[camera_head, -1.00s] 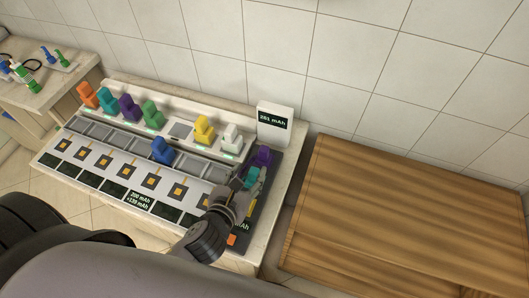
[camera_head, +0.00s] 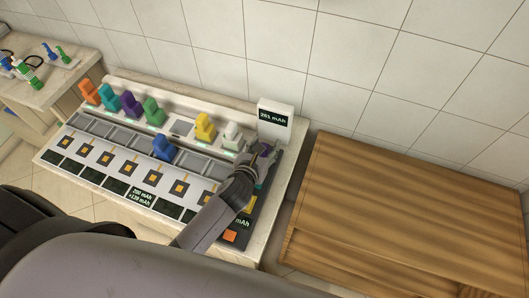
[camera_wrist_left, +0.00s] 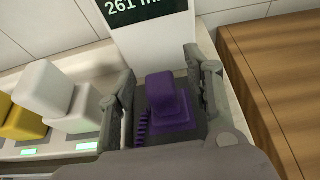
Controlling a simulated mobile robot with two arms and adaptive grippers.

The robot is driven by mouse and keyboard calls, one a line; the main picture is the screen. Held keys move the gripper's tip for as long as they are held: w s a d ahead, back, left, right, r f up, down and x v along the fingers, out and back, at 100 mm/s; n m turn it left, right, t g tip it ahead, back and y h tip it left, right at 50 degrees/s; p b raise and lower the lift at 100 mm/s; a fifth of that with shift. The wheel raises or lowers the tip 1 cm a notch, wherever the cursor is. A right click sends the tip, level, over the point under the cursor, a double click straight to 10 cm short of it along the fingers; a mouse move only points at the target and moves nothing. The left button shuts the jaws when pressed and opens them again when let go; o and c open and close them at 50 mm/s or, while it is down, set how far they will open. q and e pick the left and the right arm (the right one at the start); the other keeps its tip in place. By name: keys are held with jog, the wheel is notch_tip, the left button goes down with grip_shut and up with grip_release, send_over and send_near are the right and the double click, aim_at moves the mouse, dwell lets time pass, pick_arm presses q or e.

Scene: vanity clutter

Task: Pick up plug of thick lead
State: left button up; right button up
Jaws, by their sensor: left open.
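My left gripper (camera_head: 262,152) is open over the right end of the vanity board. In the left wrist view its fingers (camera_wrist_left: 165,95) stand on either side of a purple block (camera_wrist_left: 167,100) on a dark pad, with a gap on each side. A ribbed purple strip (camera_wrist_left: 143,127) lies left of the block. The purple block is mostly hidden by the gripper in the head view. Green (camera_head: 33,84) and blue plug-like pieces (camera_head: 46,48) and a dark lead lie on the far-left table. I cannot tell which is the plug of the thick lead.
A white display box (camera_head: 275,120) stands just behind the gripper. Coloured blocks, such as a yellow one (camera_head: 204,128) and a white one (camera_head: 232,135), line the board to the left. A blue block (camera_head: 163,148) sits nearer. A bare wooden top (camera_head: 400,220) is at right.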

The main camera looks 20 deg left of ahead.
pick_arm(q)
jog(key=shift+s, duration=0.1)
grip_shut()
dwell(0.5)
